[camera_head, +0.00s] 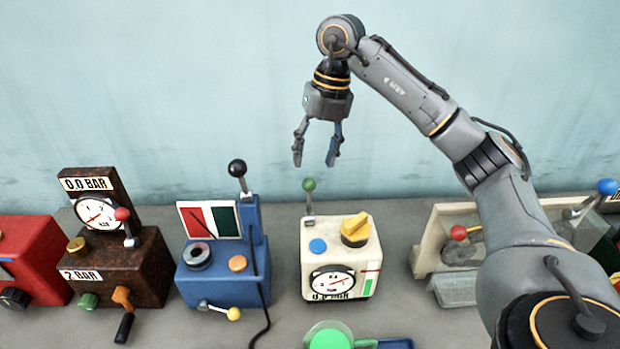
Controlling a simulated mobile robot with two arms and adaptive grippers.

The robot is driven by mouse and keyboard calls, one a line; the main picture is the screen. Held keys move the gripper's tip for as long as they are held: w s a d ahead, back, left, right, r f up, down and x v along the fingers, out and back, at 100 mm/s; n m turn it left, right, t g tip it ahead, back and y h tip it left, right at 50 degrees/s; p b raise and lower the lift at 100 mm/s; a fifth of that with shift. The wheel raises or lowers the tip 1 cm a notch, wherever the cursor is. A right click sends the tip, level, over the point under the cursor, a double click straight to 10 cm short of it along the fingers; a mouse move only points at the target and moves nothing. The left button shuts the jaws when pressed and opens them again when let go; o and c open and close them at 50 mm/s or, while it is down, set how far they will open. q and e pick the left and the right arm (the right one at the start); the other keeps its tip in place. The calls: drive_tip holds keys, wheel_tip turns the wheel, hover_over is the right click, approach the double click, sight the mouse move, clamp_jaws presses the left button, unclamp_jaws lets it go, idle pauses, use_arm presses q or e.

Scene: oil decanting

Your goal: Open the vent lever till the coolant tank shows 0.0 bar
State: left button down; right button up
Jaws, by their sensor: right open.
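A brown box (140,262) at the left has an upright panel with a round gauge (97,213) and a sign (86,184) reading 0.0 BAR. A lower label on it seems to read 2 BAR. A red-knobbed lever (124,222) stands upright beside the gauge. I cannot tell for certain that this box is the coolant tank or that this lever is the vent lever. My right gripper (316,160) is open and empty, pointing down in the air above a green-knobbed lever (309,192), apart from it. My left gripper is not in view.
A blue box (222,283) with a black-knobbed lever and a white box (315,254) with a gauge and yellow knob stand in the middle. A red box (32,255) is at the far left. A pale trough (428,238) stands partly behind my right arm.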

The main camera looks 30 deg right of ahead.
sight(310, 178)
drive_tip(key=f, duration=0.3)
drive_tip(key=f+p, duration=0.1)
drive_tip(key=f, duration=0.1)
drive_tip(key=shift+w+a, duration=0.1)
drive_tip(key=shift+a, duration=0.3)
drive_tip(key=shift+w+f, duration=0.1)
drive_tip(key=shift+f, duration=0.35)
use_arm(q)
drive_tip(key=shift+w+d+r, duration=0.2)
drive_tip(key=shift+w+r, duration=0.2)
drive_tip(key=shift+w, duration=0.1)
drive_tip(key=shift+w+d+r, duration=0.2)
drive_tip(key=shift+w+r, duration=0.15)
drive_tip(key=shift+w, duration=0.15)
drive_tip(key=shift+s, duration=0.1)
use_arm(e)
drive_tip(key=shift+c, duration=0.4)
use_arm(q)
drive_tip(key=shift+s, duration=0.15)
use_arm(e)
clamp_jaws()
